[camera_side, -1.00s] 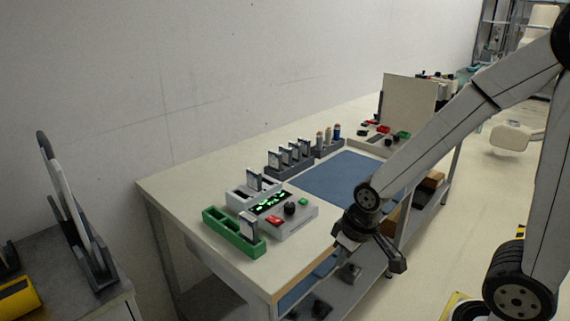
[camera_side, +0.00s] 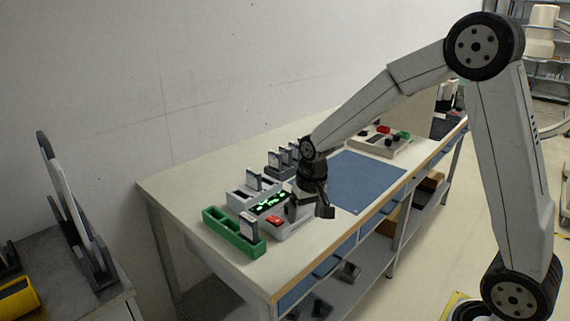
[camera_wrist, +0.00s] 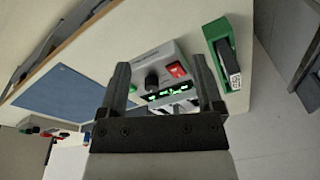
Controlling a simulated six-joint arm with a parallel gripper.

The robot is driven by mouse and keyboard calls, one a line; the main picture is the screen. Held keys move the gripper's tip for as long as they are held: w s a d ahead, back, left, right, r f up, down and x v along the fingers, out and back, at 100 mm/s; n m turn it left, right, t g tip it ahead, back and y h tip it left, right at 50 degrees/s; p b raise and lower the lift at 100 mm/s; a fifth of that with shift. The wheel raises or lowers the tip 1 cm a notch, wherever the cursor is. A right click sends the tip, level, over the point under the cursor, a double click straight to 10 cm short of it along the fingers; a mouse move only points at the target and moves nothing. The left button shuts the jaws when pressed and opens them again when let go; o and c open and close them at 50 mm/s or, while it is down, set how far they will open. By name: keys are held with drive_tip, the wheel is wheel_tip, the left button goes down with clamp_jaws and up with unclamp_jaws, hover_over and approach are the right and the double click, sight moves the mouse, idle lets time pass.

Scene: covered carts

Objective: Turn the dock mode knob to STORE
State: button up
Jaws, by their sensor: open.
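The dock is a light grey box (camera_side: 287,231) near the left end of the bench, with a red button (camera_side: 275,220) and a lit green display (camera_side: 267,203). In the wrist view the dock (camera_wrist: 146,55) shows its black round knob (camera_wrist: 152,80) beside the red button (camera_wrist: 177,70). The knob's pointer and mode labels are too small to read. My gripper (camera_side: 310,209) is open and empty, above the dock's right side, and hides the knob in the side view. In the wrist view its fingers (camera_wrist: 160,65) stand either side of the knob and button, apparently clear of both.
A green tray (camera_side: 228,236) holding a card-like module (camera_side: 249,227) stands left of the dock. Behind are a grey holder (camera_side: 238,196) and a rack of modules (camera_side: 278,161). A blue mat (camera_side: 365,182) to the right is clear.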

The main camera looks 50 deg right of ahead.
drive_tip(key=w+d+m, duration=0.2)
drive_tip(key=w, duration=0.2)
drive_tip(key=w+d+m+g, duration=0.1)
drive_tip(key=w+d+m, duration=0.1)
drive_tip(key=w+d, duration=0.1)
drive_tip(key=w+d+m, duration=0.2)
drive_tip(key=w+d, duration=0.1)
drive_tip(key=w, duration=0.2)
drive_tip(key=shift+w+d+f, duration=0.2)
drive_tip(key=shift+w, duration=0.05)
drive_tip(key=shift+w+d+f+m+g, duration=0.1)
drive_tip(key=shift+w+d+m+g, duration=0.2)
drive_tip(key=shift+w+d, duration=0.2)
drive_tip(key=shift+f, duration=0.1)
drive_tip(key=shift+f, duration=3.8)
clamp_jaws()
